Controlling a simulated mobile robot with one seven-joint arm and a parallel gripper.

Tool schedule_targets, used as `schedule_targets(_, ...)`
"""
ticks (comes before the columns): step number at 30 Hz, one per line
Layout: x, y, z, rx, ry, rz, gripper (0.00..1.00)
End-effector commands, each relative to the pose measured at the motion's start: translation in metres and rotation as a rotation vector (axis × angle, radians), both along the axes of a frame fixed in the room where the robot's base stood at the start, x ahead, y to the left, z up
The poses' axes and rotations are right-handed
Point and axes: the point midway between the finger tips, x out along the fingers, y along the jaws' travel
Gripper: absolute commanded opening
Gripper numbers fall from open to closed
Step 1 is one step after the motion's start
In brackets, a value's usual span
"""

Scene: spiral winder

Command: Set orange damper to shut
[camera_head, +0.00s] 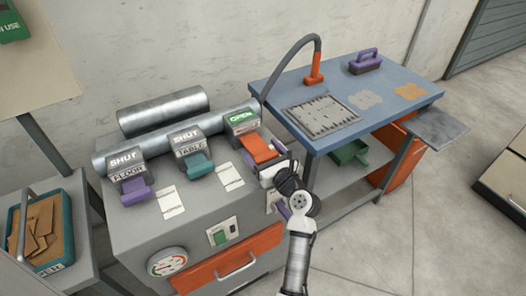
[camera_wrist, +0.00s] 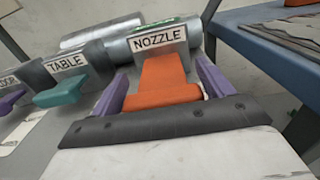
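The orange damper (camera_head: 258,149) is the right-hand one of three on the grey cabinet. Its top sign (camera_head: 241,118) is green and reads OPEN in the head view. In the wrist view the orange lever (camera_wrist: 165,82) lies under a NOZZLE label (camera_wrist: 158,41). My gripper (camera_wrist: 163,85) is open, with a purple finger on each side of the lever. Whether the fingers touch the lever cannot be told. In the head view my gripper (camera_head: 267,163) is at the lever's front end, partly hidden by my wrist.
The purple FLOOR damper (camera_head: 136,191) and teal TABLE damper (camera_head: 196,164) to the left both show SHUT. A metal pipe (camera_head: 108,159) runs behind them. A blue workbench (camera_head: 286,77) with a hose (camera_head: 283,62) stands close on the right.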

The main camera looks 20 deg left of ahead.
Motion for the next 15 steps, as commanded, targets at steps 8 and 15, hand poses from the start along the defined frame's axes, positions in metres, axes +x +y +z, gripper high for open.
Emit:
schedule_targets(8,-0.0002,-0.0002,0.0000,0.000,0.000,0.000,0.42)
schedule_targets(15,0.0066,0.0079,0.0041,0.003,0.000,0.000,0.32)
